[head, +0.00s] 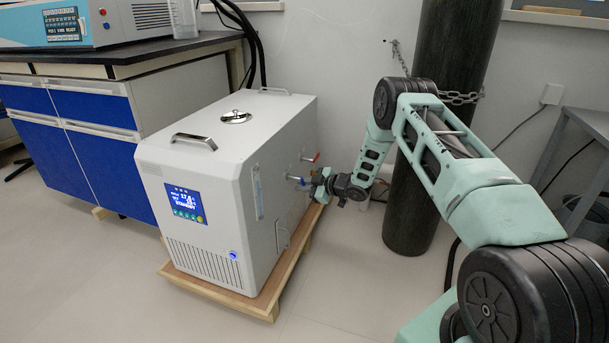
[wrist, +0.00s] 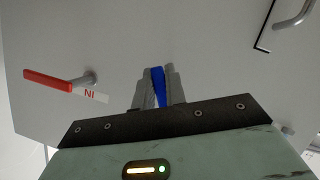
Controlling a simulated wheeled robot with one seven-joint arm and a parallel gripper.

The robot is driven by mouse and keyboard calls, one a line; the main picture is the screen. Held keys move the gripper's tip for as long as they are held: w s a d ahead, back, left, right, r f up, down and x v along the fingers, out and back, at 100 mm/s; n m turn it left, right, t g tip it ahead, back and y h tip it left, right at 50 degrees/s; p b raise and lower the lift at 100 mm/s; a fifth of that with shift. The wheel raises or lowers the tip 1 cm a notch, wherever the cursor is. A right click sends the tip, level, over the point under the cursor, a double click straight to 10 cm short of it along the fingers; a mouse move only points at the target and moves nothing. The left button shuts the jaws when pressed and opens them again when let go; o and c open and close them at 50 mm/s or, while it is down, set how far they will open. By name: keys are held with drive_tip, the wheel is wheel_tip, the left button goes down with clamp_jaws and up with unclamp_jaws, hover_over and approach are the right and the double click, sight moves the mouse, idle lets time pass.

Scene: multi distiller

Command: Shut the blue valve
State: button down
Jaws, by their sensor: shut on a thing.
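The blue valve handle (wrist: 158,86) shows between the two fingers of my gripper (wrist: 157,88) in the wrist view. My gripper is shut on it, one finger on each side. In the head view my gripper (head: 318,186) is at the right side of the white chiller box (head: 215,180), and a bit of the blue handle (head: 293,179) shows just left of it. The pipe behind the blue handle is hidden by my gripper.
A red valve handle (wrist: 55,82) sticks out beside the blue one, and shows above it in the head view (head: 316,158). The chiller stands on a wooden pallet (head: 262,305). A dark gas cylinder (head: 413,215) stands behind my arm. Floor in front is clear.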

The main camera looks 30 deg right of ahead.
drive_tip(key=m+p, duration=0.1)
drive_tip(key=a+m+g+y+p, duration=0.1)
drive_tip(key=s+m+p, duration=0.1)
drive_tip(key=shift+s+a+f+m+g+y, duration=0.1)
drive_tip(key=shift+a+f+m+g+y, duration=0.1)
drive_tip(key=shift+f+m+g+y, duration=0.15)
idle(0.6)
drive_tip(key=c, duration=1.4)
unclamp_jaws()
drive_tip(key=shift+c, duration=0.2)
drive_tip(key=shift+r, duration=0.1)
drive_tip(key=p+v, duration=0.5)
drive_tip(key=v, duration=1.2)
drive_tip(key=shift+d+p, duration=0.2)
drive_tip(key=shift+p, duration=0.1)
